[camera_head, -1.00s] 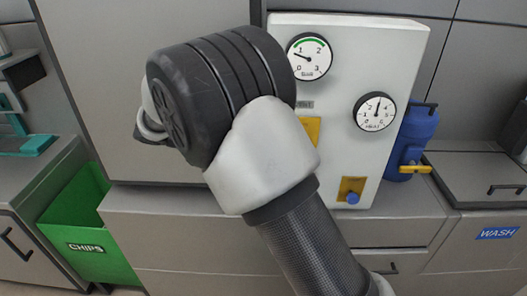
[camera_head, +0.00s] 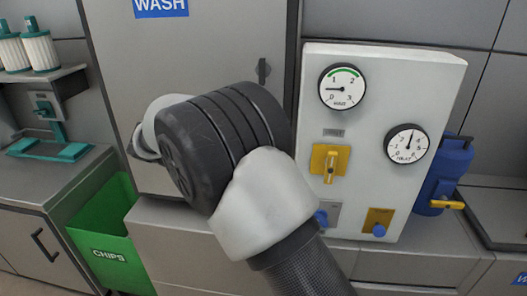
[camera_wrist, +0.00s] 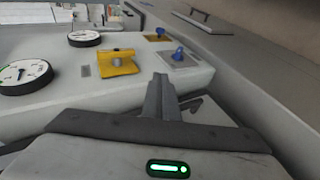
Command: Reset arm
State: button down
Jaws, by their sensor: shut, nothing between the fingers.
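My arm rises from the bottom of the head view, with its dark elbow in front of the counter and the panel's left edge. My gripper (camera_wrist: 161,98) shows in the wrist view, its two grey fingers shut together and empty. The fingers point toward the white panel (camera_wrist: 140,72), which fills the upper left there. The gripper itself is not visible in the head view, where the arm hides it or it lies out of sight.
The white panel (camera_head: 447,95) carries two gauges (camera_head: 343,87), a yellow handle (camera_head: 331,160) and blue knobs (camera_head: 379,231). A blue bottle (camera_head: 446,172) stands at its right. A green CHIPS bin (camera_head: 110,226) is at lower left. A teal press (camera_head: 52,148) stands on the left counter.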

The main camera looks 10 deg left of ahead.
jog(key=s+d+r+g+y+p, duration=0.2)
jog(key=s+d+r+y+p, duration=0.15)
jog(key=d+r, duration=0.6)
jog(key=s+d+r+t+y+p, duration=0.2)
jog(key=s+d+r+y+p, duration=0.1)
jog(key=s+d, duration=0.3)
jog(key=s+d+r+m+t+y+p, duration=0.1)
jog(key=s+d+r+y+p, duration=0.3)
jog(key=s, duration=0.7)
jog(key=shift+s+d+r+m+t+y, duration=0.25)
jog(key=shift+d+r+t+y, duration=0.4)
jog(key=shift+d, duration=0.6)
dwell(1.1)
